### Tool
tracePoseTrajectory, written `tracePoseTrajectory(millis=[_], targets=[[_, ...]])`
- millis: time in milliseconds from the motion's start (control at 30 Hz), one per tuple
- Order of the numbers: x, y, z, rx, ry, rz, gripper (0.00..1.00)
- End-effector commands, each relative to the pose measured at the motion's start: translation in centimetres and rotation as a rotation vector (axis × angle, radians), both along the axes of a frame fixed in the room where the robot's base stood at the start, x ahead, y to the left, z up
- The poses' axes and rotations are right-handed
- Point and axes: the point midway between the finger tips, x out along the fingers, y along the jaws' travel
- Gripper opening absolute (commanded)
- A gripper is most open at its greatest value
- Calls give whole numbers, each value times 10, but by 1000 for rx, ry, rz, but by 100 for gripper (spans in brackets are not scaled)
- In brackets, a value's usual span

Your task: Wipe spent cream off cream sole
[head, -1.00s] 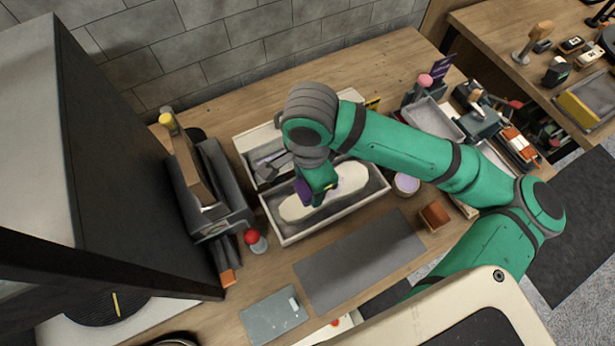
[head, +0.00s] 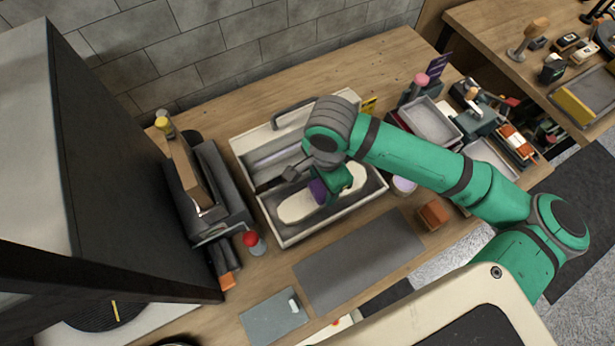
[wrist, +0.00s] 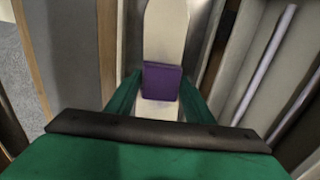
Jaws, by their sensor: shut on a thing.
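The cream sole (head: 297,208) lies lengthwise in a shallow grey tray with a pale rim (head: 287,241) on the wooden bench. My gripper (wrist: 161,88) is shut on a purple block-like pad (wrist: 162,80), and the pad is over the middle of the sole. In the head view the pad (head: 318,191) shows beside my green fingers. It looks in contact with the sole, but I cannot tell for sure. In the wrist view the sole (wrist: 166,30) runs ahead of and behind the pad. No spent cream is clearly visible on the bare parts; my wrist hides some of the sole.
A grey mat (head: 358,262) lies in front.

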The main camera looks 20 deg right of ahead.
Motion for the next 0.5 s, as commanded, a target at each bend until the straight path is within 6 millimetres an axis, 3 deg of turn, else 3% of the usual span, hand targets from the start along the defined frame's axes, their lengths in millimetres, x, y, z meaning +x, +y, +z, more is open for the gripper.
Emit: tracePoseTrajectory(millis=[500], targets=[[2,-44,3,-2,1,4,23]])
